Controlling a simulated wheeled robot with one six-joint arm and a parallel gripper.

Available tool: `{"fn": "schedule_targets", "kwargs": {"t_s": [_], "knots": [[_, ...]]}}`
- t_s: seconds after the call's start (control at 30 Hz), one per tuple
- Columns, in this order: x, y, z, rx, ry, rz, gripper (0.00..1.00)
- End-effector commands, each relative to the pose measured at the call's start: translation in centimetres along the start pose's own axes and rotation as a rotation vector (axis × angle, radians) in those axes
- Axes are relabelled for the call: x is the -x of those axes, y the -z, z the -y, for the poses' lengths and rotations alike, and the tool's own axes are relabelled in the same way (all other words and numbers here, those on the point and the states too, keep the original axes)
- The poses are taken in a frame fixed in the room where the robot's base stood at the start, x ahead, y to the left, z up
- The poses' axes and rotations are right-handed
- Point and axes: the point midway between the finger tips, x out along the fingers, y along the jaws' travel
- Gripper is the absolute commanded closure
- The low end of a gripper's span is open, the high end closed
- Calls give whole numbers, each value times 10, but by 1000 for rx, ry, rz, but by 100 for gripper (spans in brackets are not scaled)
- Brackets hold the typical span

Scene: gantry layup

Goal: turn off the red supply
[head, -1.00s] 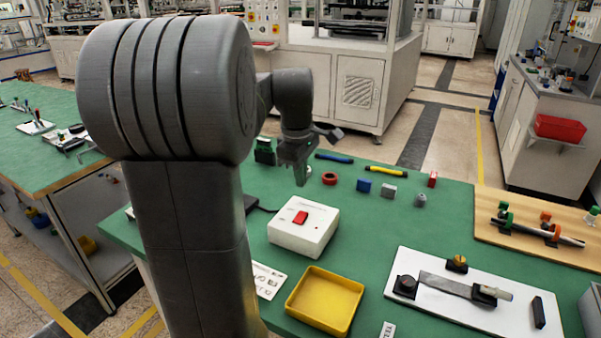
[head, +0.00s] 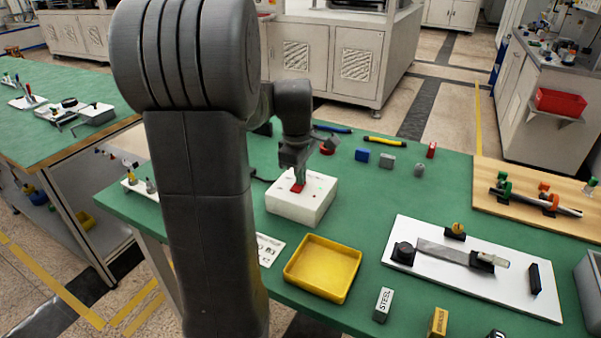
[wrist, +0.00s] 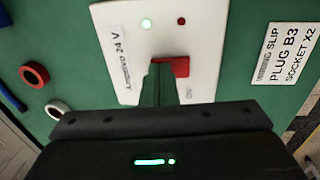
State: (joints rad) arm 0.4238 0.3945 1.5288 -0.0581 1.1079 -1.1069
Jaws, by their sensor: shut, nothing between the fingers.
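The supply is a white box (head: 312,209) on the green bench, with a red rocker switch (wrist: 182,67) on its top. In the wrist view its face (wrist: 205,40) carries the marking "24 V", a lit green lamp (wrist: 146,23) and a dark red lamp (wrist: 181,20). My gripper (head: 298,184) is shut and empty, pointing down at the red switch. In the wrist view the fingertips (wrist: 160,68) overlap the left part of the switch; whether they press on it or hover just above, I cannot tell. The fingers hide part of the switch.
A yellow tray (head: 322,267) sits in front of the box. A white fixture board (head: 450,290) and a wooden board (head: 500,220) lie to the right. Behind are small blocks, a red ring (wrist: 34,74) and a yellow marker (head: 384,141). A label card (wrist: 287,55) lies beside the box.

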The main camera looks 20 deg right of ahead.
Motion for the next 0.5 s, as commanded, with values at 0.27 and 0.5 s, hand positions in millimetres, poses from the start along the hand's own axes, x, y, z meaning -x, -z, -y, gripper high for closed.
{"fn": "schedule_targets", "kwargs": {"t_s": [0.27, 0.5], "knots": [[-4, 0, -1, 0, 2, 1, 100], [-2, 0, 6, 0, 4, 1, 100]]}}
